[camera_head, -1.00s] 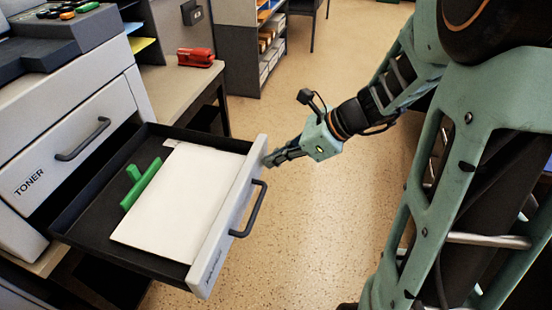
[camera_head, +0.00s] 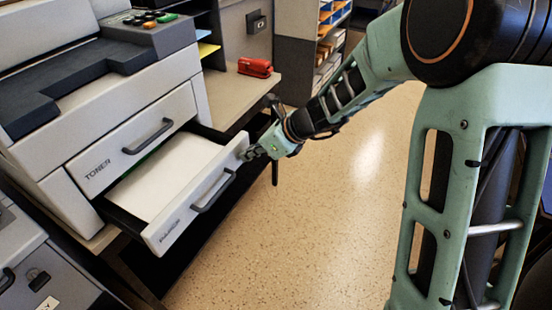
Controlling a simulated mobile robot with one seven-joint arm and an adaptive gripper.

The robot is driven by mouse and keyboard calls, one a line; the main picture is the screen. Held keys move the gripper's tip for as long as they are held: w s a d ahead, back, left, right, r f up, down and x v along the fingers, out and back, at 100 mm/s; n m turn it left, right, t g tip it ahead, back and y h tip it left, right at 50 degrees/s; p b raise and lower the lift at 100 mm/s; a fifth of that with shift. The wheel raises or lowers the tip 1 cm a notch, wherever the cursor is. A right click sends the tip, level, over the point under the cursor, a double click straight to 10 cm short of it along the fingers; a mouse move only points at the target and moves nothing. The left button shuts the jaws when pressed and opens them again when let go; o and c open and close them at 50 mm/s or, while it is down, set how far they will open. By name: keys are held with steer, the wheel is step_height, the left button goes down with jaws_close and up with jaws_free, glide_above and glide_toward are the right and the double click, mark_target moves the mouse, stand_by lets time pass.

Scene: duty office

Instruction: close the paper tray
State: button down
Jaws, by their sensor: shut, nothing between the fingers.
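The paper tray (camera_head: 168,229) is a drawer with a light grey front and a dark handle (camera_head: 214,191), low in the copier (camera_head: 100,110). It stands partly out, with a white paper stack (camera_head: 165,175) inside. A bit of the green guide (camera_head: 150,158) shows at the back. My gripper (camera_head: 250,153) is shut and empty, its fingertips at the upper right end of the tray front, seemingly touching it. The exact contact is too small to tell.
The toner drawer (camera_head: 125,148) above the tray is shut. A red stapler (camera_head: 255,67) lies on the side desk (camera_head: 238,95) behind my gripper. A grey cabinet (camera_head: 40,275) stands at the lower left. The speckled floor (camera_head: 300,220) in front is clear.

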steer(key=w+a+p, duration=0.2)
steer(key=a, duration=0.3)
steer(key=w+a+p, duration=0.2)
steer(key=a+p, duration=0.1)
steer(key=a, duration=0.2)
steer(key=w+a+p, duration=0.2)
steer(key=a, duration=0.4)
steer(key=shift+w, duration=0.35)
steer(key=shift+w+a+r+p, duration=0.1)
steer(key=shift+a+r+p, duration=0.05)
steer(key=shift+a+p, duration=0.15)
steer(key=shift+a+r, duration=0.1)
